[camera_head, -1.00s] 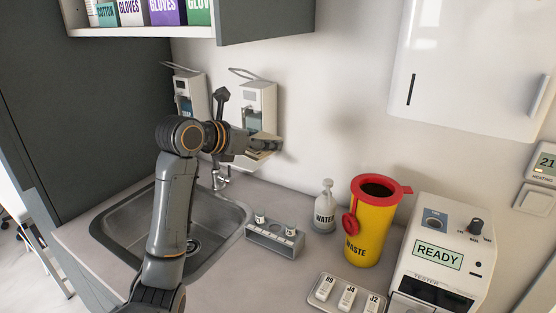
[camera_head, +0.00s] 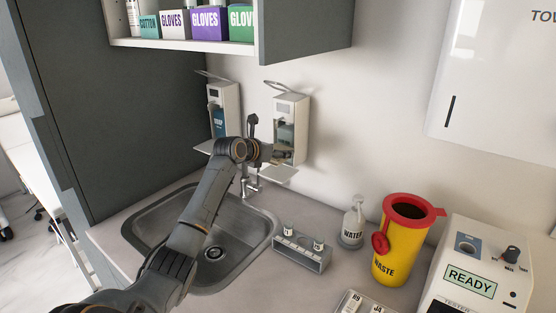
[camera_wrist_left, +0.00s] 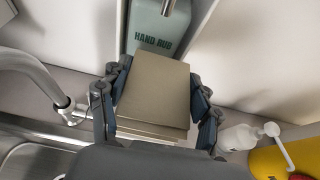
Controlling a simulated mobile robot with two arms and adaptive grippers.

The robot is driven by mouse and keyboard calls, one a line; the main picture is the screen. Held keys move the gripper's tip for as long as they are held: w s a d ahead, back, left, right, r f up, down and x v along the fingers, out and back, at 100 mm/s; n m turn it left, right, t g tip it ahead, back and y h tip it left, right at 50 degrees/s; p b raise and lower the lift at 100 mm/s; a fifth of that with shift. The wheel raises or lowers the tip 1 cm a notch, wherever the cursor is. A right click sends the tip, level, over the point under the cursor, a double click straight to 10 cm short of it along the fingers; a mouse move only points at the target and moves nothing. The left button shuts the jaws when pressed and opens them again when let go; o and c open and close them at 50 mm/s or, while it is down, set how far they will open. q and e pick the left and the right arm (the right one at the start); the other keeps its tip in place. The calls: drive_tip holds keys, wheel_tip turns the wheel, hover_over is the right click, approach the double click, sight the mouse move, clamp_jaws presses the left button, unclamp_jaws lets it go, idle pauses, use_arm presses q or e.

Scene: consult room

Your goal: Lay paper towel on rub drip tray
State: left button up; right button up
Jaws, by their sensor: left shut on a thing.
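The hand rub dispenser (camera_head: 291,122) is the right one of two on the wall behind the sink. Its pale drip tray (camera_head: 283,173) juts out below it, partly covered by my gripper. My left gripper (camera_head: 270,154) is in front of the dispenser, just above the tray. In the left wrist view, the gripper (camera_wrist_left: 160,78) is shut on a folded beige paper towel (camera_wrist_left: 155,85), held flat between its fingers. The bottle marked HAND RUB (camera_wrist_left: 158,25) stands just beyond the towel. Whether the towel touches the tray is hidden. My right gripper is not in view.
A soap dispenser (camera_head: 222,108) hangs to the left with its own tray (camera_head: 203,147). The sink (camera_head: 160,222) and tap (camera_head: 250,187) lie below. A vial rack (camera_head: 300,252), water bottle (camera_head: 353,225), yellow waste bin (camera_head: 398,250) and tester (camera_head: 475,265) stand to the right.

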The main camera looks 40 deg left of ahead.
sight(278, 169)
use_arm(q)
drive_tip(key=shift+w+a+f, duration=0.25)
drive_tip(key=shift+w+f, duration=0.05)
drive_tip(key=shift+f, duration=0.15)
drive_tip(key=shift+w+a+f, duration=0.25)
drive_tip(key=shift+f, duration=0.15)
wheel_tip(278, 169, down, 3)
drive_tip(key=shift+a+f+p, duration=0.1)
drive_tip(key=shift+p, duration=0.5)
drive_tip(key=shift+f, duration=0.1)
drive_tip(key=shift+f, duration=0.15)
drive_tip(key=o, duration=0.8)
drive_tip(key=shift+o, duration=0.2)
